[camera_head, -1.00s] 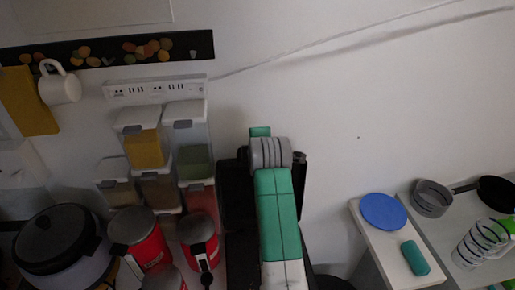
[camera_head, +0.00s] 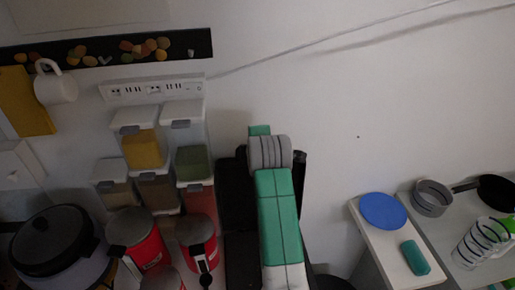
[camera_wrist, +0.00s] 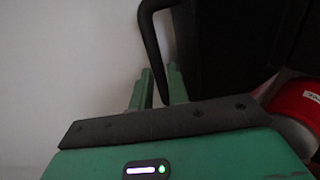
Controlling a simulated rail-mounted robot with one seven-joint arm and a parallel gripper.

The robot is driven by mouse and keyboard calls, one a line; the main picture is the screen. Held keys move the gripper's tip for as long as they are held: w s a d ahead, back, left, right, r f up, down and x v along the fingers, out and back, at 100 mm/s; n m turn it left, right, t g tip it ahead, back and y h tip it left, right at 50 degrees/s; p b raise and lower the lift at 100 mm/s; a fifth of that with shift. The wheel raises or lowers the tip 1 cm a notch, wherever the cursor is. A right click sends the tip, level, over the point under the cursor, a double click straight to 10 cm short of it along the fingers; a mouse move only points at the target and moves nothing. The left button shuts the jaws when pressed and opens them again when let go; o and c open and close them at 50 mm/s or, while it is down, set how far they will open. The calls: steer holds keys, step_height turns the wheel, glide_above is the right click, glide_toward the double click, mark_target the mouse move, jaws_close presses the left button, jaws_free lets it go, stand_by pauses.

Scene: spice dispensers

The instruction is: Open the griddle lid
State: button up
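In the wrist view, a black curved handle (camera_wrist: 150,35) loops down from a large black body (camera_wrist: 235,45), which looks like the griddle. My gripper (camera_wrist: 159,92) has its two green fingers on either side of the handle's lower bar. The gap between the fingers is narrow, and I cannot tell whether they press on the bar. In the head view, a black block (camera_head: 237,190), probably the griddle, stands behind my green and grey arm. My arm hides much of it, and my fingertips are not visible there. The lid's edge cannot be made out.
Red canisters (camera_head: 197,240) and stacked spice dispensers (camera_head: 145,150) stand close on the left, with a round black-lidded cooker (camera_head: 53,240) farther left. One red canister (camera_wrist: 298,100) shows in the wrist view. A blue disc (camera_head: 384,211) lies on the right-hand counter.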

steer(key=b+v, duration=0.1)
steer(key=v, duration=0.5)
steer(key=shift+s, duration=0.2)
steer(key=shift+r, duration=0.15)
steer(key=s+a+r+m+t+y+p, duration=0.1)
steer(key=s+a+r+m+t, duration=0.2)
steer(key=r, duration=0.4)
steer(key=s+a+r+m+t+p, duration=0.1)
steer(key=s+r+m+t+p, duration=0.15)
steer(key=s+r+m, duration=0.35)
steer(key=s+d+r+m+t+h, duration=0.1)
steer(key=s+r+m+t, duration=0.3)
steer(key=s+r, duration=0.4)
steer(key=s+d+r+m+t+h+p, duration=0.1)
steer(key=s+r+m+t, duration=0.3)
steer(key=s+r, duration=0.5)
steer(key=s+m, duration=0.2)
steer(key=s, duration=0.2)
steer(key=shift+s+d+r+m+p, duration=0.2)
steer(key=shift+s+r+m+p, duration=0.1)
steer(key=shift+s, duration=0.1)
